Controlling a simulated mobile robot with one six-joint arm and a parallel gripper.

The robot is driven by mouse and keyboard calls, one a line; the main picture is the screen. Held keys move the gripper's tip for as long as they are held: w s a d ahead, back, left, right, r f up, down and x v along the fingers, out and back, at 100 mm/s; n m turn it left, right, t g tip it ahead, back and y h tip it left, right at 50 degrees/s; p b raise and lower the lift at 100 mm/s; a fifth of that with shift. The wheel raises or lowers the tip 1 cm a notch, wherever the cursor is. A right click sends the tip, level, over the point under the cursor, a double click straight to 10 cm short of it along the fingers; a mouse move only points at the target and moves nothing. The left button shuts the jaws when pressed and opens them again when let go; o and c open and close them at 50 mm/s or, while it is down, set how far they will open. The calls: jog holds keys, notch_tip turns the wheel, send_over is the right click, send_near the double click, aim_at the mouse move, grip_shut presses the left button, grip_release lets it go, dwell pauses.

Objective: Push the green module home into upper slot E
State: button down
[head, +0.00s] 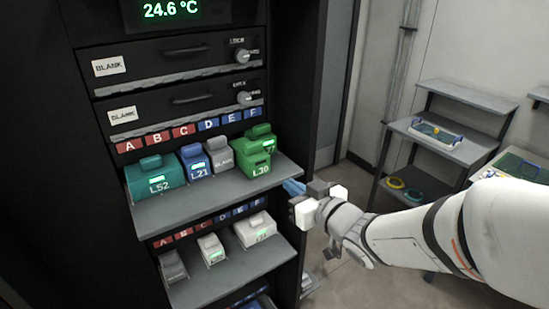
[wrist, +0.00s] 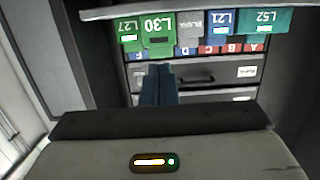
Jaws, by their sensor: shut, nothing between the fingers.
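The green module L30 (head: 256,160) stands on the upper shelf, below the blue E label (head: 232,118), its front further forward than the grey blank beside it. A second green module, ending in 27 (head: 262,133), stands just right and behind it, under F. The wrist view, upside down, shows L30 (wrist: 158,30) next to L27 (wrist: 129,38). My gripper (head: 291,186) is shut and empty, its blue fingers at the shelf's right front corner. In the wrist view its fingers (wrist: 159,85) point toward the green modules, apart from them as far as I can tell.
Teal L52 (head: 156,181), blue L21 (head: 195,163) and a grey blank module (head: 219,154) share the upper shelf (head: 200,200). A lower shelf (head: 235,268) holds grey and white modules. Open floor and a side rack (head: 440,147) lie to the right.

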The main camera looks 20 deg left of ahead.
jog(key=b, duration=0.3)
send_near(261, 167)
jog(key=shift+f+x, duration=0.15)
jog(key=shift+x, duration=0.6)
jog(key=shift+f+x, duration=0.2)
jog(key=shift+x, duration=0.6)
jog(key=shift+r+b+x, duration=0.15)
jog(key=shift+r+x, duration=0.15)
jog(key=shift+x, duration=1.5)
jog(key=shift+r+b+x, duration=0.15)
jog(key=shift+r+x, duration=0.1)
jog(key=shift+x, duration=1.55)
jog(key=shift+r+b+x, duration=0.15)
jog(key=shift+r+x, duration=0.15)
jog(key=shift+x, duration=1.5)
jog(key=shift+f+b+v, duration=0.2)
jog(key=shift+v, duration=1.1)
jog(key=shift+f+b+v, duration=0.2)
jog(key=shift+v, duration=1.05)
jog(key=shift+f+b+v, duration=0.2)
jog(key=shift+v, duration=1.1)
jog(key=shift+s, duration=0.15)
